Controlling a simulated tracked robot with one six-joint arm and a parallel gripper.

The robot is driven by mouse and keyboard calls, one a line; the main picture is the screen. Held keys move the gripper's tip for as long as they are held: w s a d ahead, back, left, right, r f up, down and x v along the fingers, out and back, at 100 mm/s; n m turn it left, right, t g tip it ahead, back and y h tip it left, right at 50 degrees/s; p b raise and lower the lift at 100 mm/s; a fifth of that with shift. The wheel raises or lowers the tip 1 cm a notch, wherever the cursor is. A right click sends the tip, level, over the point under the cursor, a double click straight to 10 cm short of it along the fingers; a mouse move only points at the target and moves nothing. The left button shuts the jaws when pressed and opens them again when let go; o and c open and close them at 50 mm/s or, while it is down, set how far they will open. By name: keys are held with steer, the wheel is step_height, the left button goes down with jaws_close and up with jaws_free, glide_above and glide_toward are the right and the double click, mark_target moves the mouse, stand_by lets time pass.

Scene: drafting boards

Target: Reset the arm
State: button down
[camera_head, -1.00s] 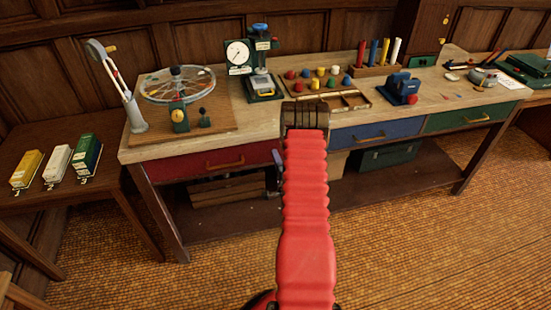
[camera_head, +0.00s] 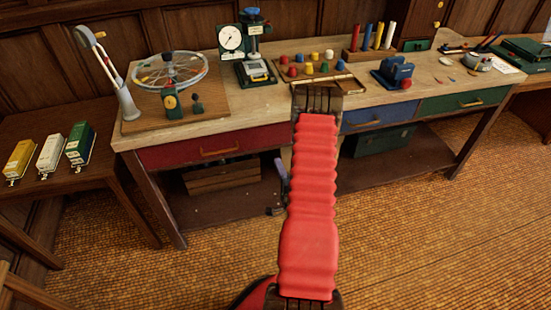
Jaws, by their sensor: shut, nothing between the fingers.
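My arm, in a ribbed red sleeve, reaches up the middle of the head view to a dark joint in front of the workbench (camera_head: 235,118). My gripper (camera_head: 276,210) shows only in part, low and just left of the sleeve, in front of the bench's open underside. It looks shut and empty. Most of the wrist is hidden behind the sleeve.
The bench holds a spoked wheel (camera_head: 170,72), a lamp (camera_head: 108,73), a dial gauge stand (camera_head: 232,42), a peg tray (camera_head: 310,70) and a blue device (camera_head: 393,72). A side table (camera_head: 85,170) carries three small model wagons. The floor is clear at the right.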

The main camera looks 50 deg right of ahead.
steer(key=shift+s+a, duration=0.3)
steer(key=shift+s, duration=0.1)
stand_by(0.4)
